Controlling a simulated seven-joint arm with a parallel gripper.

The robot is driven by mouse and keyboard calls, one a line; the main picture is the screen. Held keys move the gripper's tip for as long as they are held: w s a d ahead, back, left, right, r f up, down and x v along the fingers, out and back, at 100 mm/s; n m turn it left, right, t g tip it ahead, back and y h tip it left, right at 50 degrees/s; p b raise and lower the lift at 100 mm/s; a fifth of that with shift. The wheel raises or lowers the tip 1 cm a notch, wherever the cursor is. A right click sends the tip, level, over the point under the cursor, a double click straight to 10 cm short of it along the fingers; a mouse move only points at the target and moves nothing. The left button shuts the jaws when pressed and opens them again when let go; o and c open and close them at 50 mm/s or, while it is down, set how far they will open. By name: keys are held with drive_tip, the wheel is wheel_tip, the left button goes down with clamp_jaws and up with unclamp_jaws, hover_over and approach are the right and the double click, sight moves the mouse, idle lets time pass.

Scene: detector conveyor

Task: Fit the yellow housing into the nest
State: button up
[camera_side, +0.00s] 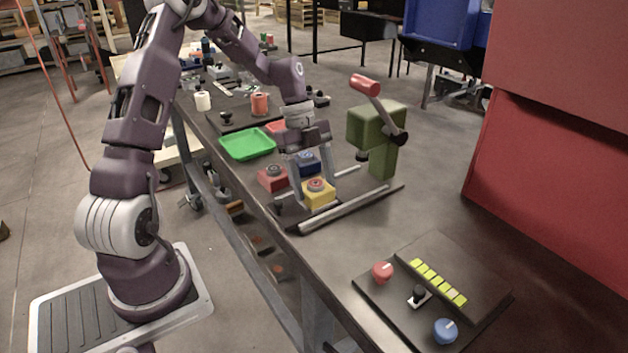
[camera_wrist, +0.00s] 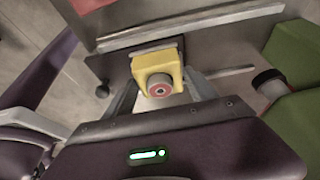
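The yellow housing (camera_side: 319,194) is a square block with a round red-and-grey top. It sits low between the rails at the bench's front edge. It also shows in the wrist view (camera_wrist: 172,58). My gripper (camera_side: 316,190) points down over it, with one finger on each side. In the wrist view the fingers (camera_wrist: 160,84) meet the housing's sides, so it looks gripped. A dark square edge shows just behind the housing in the wrist view; it may be the nest. The housing hides what is under it, and I cannot tell whether it is seated.
A red housing (camera_side: 271,179) and a blue housing (camera_side: 307,163) stand close behind. A light rail (camera_side: 345,209) runs in front. An olive block (camera_side: 377,130) with a red-handled lever (camera_side: 366,85) stands to the right. A green tray (camera_side: 247,144) lies behind; a control panel (camera_side: 430,290) is in front.

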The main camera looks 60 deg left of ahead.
drive_tip(key=shift+o, duration=0.9)
drive_tip(key=d+v, duration=0.1)
drive_tip(key=v, duration=1.1)
drive_tip(key=s+d+r+n+y, duration=0.4)
drive_tip(key=s+d+r+n, duration=0.25)
drive_tip(key=d, duration=0.35)
drive_tip(key=s+d+n+t, duration=0.2)
drive_tip(key=s+d+n, duration=0.1)
drive_tip(key=s+n, duration=0.2)
drive_tip(key=s+d+n+t, duration=0.3)
drive_tip(key=s+n, duration=0.3)
drive_tip(key=s, duration=0.4)
drive_tip(key=shift+s+d+f+t+y, duration=0.2)
drive_tip(key=shift+d+f+t+y, duration=0.1)
drive_tip(key=shift+d, duration=0.15)
